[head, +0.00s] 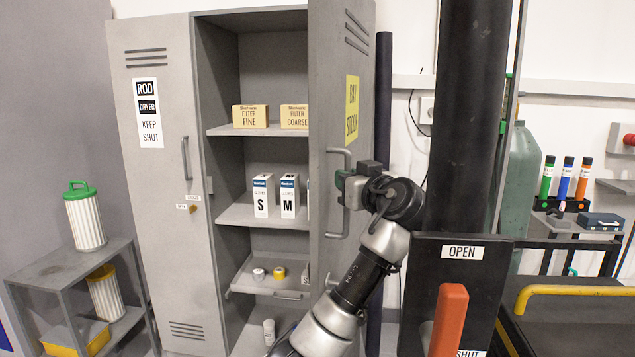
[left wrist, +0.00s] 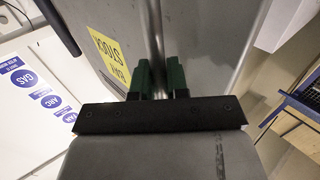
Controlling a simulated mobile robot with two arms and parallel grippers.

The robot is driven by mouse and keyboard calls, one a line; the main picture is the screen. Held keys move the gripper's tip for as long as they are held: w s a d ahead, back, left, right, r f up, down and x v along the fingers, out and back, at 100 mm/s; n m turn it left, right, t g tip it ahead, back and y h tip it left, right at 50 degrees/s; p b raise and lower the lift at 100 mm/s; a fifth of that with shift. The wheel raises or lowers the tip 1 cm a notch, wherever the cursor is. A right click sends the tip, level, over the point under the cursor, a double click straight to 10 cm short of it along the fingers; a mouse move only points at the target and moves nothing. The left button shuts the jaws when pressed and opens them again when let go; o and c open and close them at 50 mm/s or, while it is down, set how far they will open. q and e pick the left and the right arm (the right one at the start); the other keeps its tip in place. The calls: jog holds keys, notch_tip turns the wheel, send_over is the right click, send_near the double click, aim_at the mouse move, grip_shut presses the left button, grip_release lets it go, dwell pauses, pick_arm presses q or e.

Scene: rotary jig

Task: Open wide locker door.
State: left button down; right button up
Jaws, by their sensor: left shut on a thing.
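The wide locker door (head: 338,90), grey with a yellow BAY STOCK label (head: 352,108), stands swung open, seen at a steep angle on the right of the locker. Its long D-shaped handle (head: 347,222) is on the door's face. My left gripper (head: 343,181) is shut on the upper part of this handle. In the left wrist view, the green fingers of my left gripper (left wrist: 160,72) close around the handle bar (left wrist: 157,40), with the yellow label (left wrist: 108,55) beside it. My right gripper is not in view.
The ROD DRYER door (head: 160,200) on the left is closed. Locker shelves (head: 245,215) hold filter boxes, white S and M boxes and small rolls. A black panel (head: 425,290) marked OPEN, with a red lever (head: 448,320), stands near right. A side shelf (head: 75,265) holds filter cartridges.

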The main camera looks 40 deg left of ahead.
pick_arm(q)
jog(key=w+d, duration=0.3)
jog(key=d, duration=0.2)
jog(key=shift+r, duration=0.2)
jog(key=c, duration=1.1)
grip_release()
jog(key=shift+w+f, duration=0.15)
jog(key=shift+c, duration=0.2)
